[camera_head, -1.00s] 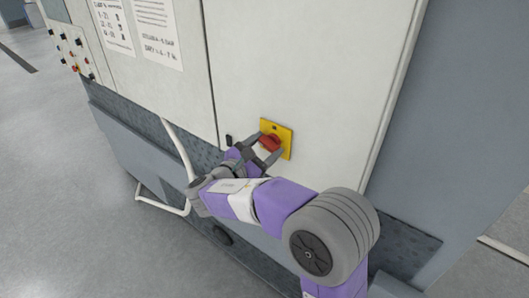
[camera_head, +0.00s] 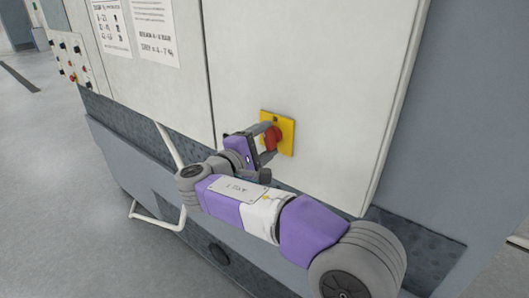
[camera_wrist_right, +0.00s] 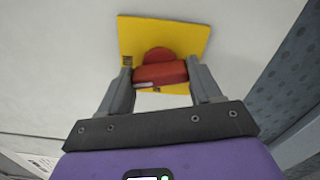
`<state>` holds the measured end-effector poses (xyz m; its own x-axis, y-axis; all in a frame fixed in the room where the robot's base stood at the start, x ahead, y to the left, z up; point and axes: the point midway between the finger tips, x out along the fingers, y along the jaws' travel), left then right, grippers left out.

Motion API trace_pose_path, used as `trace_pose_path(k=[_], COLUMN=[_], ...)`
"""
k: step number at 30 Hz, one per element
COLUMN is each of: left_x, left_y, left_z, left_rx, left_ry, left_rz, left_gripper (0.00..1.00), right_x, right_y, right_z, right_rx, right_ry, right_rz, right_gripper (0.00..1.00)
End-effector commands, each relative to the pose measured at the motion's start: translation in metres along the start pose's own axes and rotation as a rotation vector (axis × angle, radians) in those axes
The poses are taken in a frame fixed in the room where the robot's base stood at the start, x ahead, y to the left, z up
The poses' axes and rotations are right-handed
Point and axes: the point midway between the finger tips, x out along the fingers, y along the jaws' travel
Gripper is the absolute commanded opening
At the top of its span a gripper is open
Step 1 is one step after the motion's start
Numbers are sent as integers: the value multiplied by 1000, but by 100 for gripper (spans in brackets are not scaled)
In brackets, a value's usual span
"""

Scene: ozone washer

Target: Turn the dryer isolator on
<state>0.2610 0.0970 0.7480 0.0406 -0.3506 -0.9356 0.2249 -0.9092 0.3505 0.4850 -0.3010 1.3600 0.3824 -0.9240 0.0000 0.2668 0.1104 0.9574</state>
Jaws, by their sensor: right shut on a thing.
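The dryer isolator is a red rotary knob (camera_head: 272,138) on a square yellow plate (camera_head: 287,131), fixed to the pale cabinet door. In the right wrist view the red knob (camera_wrist_right: 161,72) sits between the two grey fingers, in front of the yellow plate (camera_wrist_right: 190,38). My right gripper (camera_head: 268,142) is shut on the knob, one finger on each side. In the wrist view the right gripper (camera_wrist_right: 160,77) hides little of the knob. The fingers partly cover the plate in the head view. My left gripper is not in view.
The white cabinet door (camera_head: 300,60) is flat around the switch. A panel of small buttons (camera_head: 70,60) and printed notices (camera_head: 135,30) are at the left. A white bent rail (camera_head: 160,222) juts out low at the left. Grey floor (camera_head: 60,200) is clear there.

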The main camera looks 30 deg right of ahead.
Motion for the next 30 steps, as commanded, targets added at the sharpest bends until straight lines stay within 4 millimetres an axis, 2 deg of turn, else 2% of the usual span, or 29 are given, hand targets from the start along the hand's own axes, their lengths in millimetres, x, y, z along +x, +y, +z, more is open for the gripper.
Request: trace_pose_path(k=[1, 3, 12, 30], left_x=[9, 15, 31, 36], left_y=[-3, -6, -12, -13], left_z=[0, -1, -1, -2], left_rx=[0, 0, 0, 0], left_ry=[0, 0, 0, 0], left_rz=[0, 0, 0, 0], left_gripper=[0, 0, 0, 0], right_x=[2, 2, 1, 1], right_y=[-2, -2, 0, 1], right_z=[1, 2, 2, 2], right_rx=[46, 98, 255, 314], right_ry=[-7, -7, -6, -5], right_rz=[4, 4, 4, 3], right_gripper=[33, 33, 33, 33])
